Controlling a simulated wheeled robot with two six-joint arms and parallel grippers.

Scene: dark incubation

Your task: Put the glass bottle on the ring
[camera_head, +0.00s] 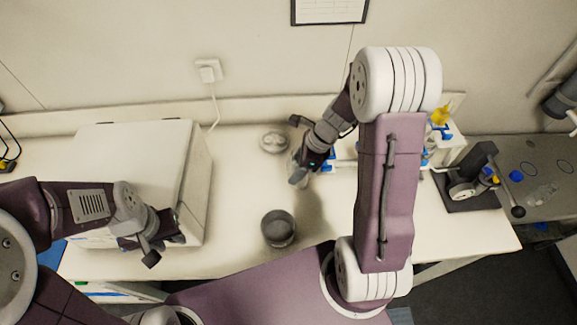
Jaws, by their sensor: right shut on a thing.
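My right gripper (303,166) reaches down over the middle of the bench and is shut on a clear glassy thing (296,177), which looks like the glass bottle. The gripper partly hides it, and I cannot tell whether it touches the bench. A small pale round thing (273,141), perhaps the ring, lies on the bench just behind and left of my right gripper. My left gripper (163,236) is over the front right part of the white box, away from the bottle; its fingers are too unclear to judge.
A dark round pot (278,229) stands on the bench (235,254) near the front. A large white box (138,160) fills the left side. A dark stand (477,186) and small blue and yellow items are at the right, partly behind my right arm.

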